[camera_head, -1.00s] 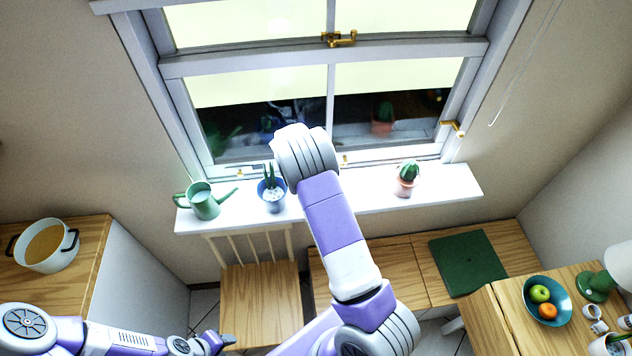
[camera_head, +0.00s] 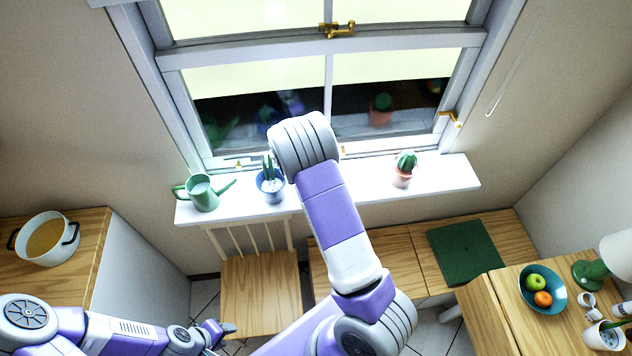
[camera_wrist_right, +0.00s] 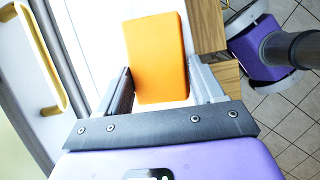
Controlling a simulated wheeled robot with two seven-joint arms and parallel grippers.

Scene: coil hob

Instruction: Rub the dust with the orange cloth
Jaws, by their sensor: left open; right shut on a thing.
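The orange cloth (camera_wrist_right: 157,58) shows in the right wrist view as a flat, slab-like piece. My right gripper (camera_wrist_right: 160,88) is shut on it, with a finger on each side. A pale surface, apparently the white sill (camera_head: 335,205), lies behind the cloth; I cannot tell whether they touch. In the head view my right arm reaches up towards the window and hides its own gripper and the cloth. My left gripper (camera_head: 222,331) is open and empty, low at the left near the chair. I cannot make out any dust.
A green watering can (camera_head: 202,193), a blue plant pot (camera_head: 271,188) and a cactus pot (camera_head: 403,170) stand on the sill. The window (camera_head: 330,95) rises behind. A wooden chair (camera_head: 262,292) stands below. A fruit bowl (camera_head: 541,288) is at the right, a pot (camera_head: 46,239) at the left.

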